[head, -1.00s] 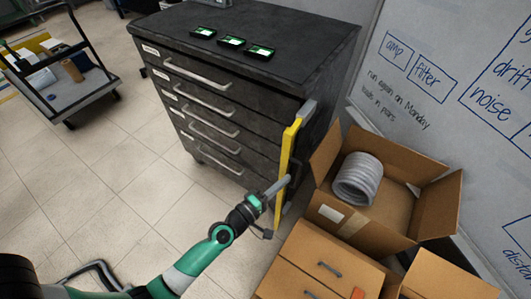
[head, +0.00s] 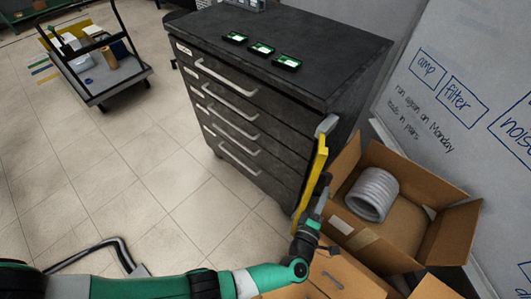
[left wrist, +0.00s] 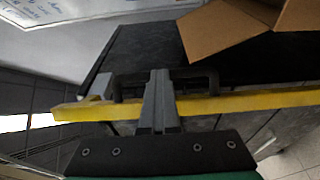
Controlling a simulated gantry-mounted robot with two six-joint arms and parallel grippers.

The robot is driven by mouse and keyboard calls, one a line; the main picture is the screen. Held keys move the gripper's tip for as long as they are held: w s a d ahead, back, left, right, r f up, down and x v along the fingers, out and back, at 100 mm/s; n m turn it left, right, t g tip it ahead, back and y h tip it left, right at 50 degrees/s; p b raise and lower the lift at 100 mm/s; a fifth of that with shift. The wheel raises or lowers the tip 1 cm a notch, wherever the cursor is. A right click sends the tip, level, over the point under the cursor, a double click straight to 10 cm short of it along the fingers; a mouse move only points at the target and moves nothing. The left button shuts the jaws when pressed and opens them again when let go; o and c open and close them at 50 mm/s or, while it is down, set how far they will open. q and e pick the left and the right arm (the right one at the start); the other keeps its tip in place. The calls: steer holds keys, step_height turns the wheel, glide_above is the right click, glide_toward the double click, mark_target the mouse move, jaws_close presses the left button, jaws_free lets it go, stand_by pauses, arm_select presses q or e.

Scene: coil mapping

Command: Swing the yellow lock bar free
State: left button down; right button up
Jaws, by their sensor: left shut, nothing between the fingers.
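The yellow lock bar (head: 312,180) stands along the right front edge of the dark drawer cabinet, below a grey bracket (head: 327,124). It leans slightly in the head view and crosses the left wrist view (left wrist: 255,102). My left gripper (head: 323,188) is shut and empty, close against the bar's right side in the head view. In the left wrist view its fingers (left wrist: 160,78) overlap the bar beside a dark handle (left wrist: 205,78); I cannot tell whether they touch. My right gripper is not in view.
The cabinet (head: 275,125) carries several drawers with grey handles and small green-edged boxes (head: 261,49) on top. An open carton (head: 425,225) holding a grey coil (head: 372,195) stands close at the right. A cart (head: 100,75) is at the far left. The floor between is mostly clear.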

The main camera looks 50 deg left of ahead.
arm_select(q)
steer(key=shift+w+d+f+n+g+y+b, duration=0.2)
steer(key=shift+f+n+g+y+b, duration=0.1)
steer(key=shift+f+g+b, duration=0.15)
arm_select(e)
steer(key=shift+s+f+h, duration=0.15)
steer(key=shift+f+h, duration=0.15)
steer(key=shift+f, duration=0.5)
arm_select(q)
steer(key=s+d+r+b, duration=0.1)
steer(key=d, duration=0.8)
steer(key=shift+b, duration=0.3)
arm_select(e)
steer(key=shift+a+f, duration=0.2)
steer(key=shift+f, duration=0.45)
arm_select(q)
steer(key=shift+s+a, duration=0.1)
